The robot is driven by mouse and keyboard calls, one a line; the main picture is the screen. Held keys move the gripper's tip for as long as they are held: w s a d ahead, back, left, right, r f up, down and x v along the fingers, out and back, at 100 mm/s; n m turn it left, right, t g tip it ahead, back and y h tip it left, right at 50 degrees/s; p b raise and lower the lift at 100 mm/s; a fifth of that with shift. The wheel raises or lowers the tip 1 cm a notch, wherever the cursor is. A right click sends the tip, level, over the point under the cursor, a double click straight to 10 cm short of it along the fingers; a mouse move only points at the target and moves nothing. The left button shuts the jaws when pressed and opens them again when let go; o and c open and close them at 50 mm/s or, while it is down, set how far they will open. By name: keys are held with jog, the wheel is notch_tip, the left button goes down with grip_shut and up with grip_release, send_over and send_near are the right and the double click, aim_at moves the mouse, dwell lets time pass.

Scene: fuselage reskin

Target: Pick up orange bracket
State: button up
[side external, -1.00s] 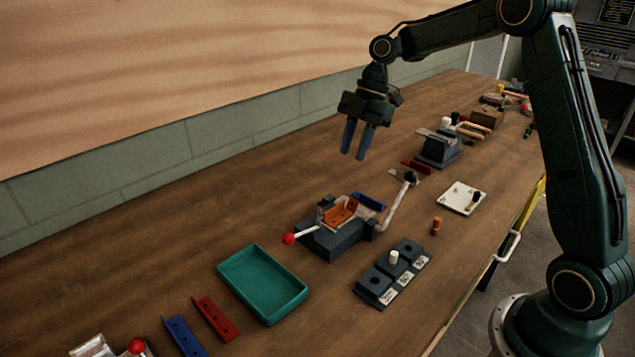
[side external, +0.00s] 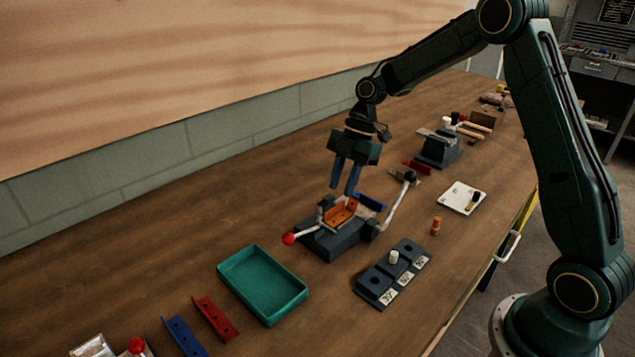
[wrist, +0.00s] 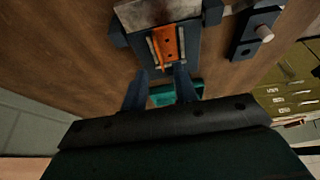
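The orange bracket (side external: 340,212) sits in a dark clamp fixture (side external: 332,243) near the middle of the bench. In the wrist view the orange bracket (wrist: 169,46) shows with dark holes along it, ahead of the fingers. My gripper (side external: 345,191) is above and slightly behind the fixture, pointing down. Its two blue-grey fingers are apart, with nothing between them. The fingers also show apart in the wrist view (wrist: 160,80). Whether the fingertips touch anything is not clear, but they appear above the bracket.
A white-handled lever with a red knob (side external: 288,239) and a raised lever with a black knob (side external: 410,177) flank the fixture. A blue bracket (side external: 371,202) lies just behind it. A green tray (side external: 262,284) and a labelled block (side external: 380,287) stand in front.

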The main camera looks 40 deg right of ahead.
aim_at(335, 207)
jog(key=shift+x, duration=2.55)
grip_shut()
